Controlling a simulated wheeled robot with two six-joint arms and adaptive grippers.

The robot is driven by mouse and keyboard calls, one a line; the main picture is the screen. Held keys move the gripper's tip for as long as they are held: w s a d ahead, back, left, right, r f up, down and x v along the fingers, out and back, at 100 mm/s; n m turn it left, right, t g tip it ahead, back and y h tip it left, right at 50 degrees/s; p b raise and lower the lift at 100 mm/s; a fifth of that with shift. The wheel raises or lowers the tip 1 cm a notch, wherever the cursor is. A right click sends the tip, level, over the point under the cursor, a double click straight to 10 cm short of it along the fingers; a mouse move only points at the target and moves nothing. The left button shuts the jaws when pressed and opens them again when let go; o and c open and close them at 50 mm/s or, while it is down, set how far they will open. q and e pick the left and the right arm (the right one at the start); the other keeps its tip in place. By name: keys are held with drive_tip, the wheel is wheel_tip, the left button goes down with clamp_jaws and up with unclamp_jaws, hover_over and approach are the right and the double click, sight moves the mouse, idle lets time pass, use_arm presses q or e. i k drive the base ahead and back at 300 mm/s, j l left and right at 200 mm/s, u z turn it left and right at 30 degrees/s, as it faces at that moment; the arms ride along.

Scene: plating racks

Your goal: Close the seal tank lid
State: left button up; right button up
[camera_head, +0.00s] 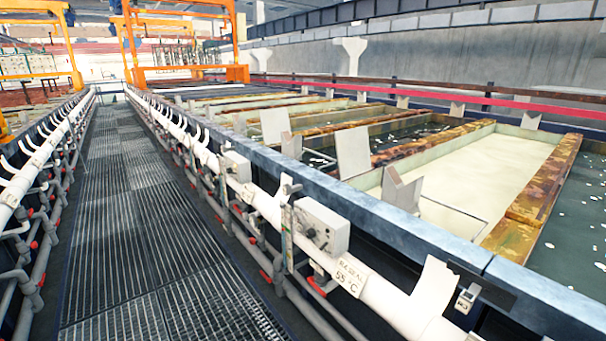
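A row of tanks runs along the right side. The nearest fully visible tank holds pale cream liquid (490,175) and its surface is uncovered. Dark liquid (575,245) shows in the tank to its right. A label (351,276) on the white pipe reads 55 °C; its other characters are too small to read. Upright pale grey plates (352,152) stand along the tanks' near edge. I cannot tell which tank is the seal tank or whether any plate is its lid. Neither of my grippers is in view.
A grated walkway (122,220) runs clear into the distance. A white pipe (255,200) with grey control boxes (321,226) and red-handled valves lines its right side. Another pipe row (35,165) lines its left. Orange gantry frames (130,45) stand far ahead.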

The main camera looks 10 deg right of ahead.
sight(352, 145)
drive_tip(key=i+j+z, duration=0.2)
drive_tip(key=z, duration=0.25)
drive_tip(key=i+j+z, duration=0.3)
drive_tip(key=z, duration=0.15)
drive_tip(key=i+j+z, duration=0.2)
drive_tip(key=j+z, duration=0.2)
drive_tip(key=i+j+z, duration=0.1)
drive_tip(key=j+z, duration=0.35)
drive_tip(key=i+j+z, duration=0.1)
drive_tip(key=j+z, duration=0.45)
drive_tip(key=j, duration=1.4)
drive_tip(key=j+z, duration=0.15)
drive_tip(key=j, duration=0.6)
drive_tip(key=k+j, duration=0.1)
drive_tip(key=j, duration=0.65)
drive_tip(key=j+z, duration=0.15)
drive_tip(key=j, duration=0.6)
drive_tip(key=k, duration=0.05)
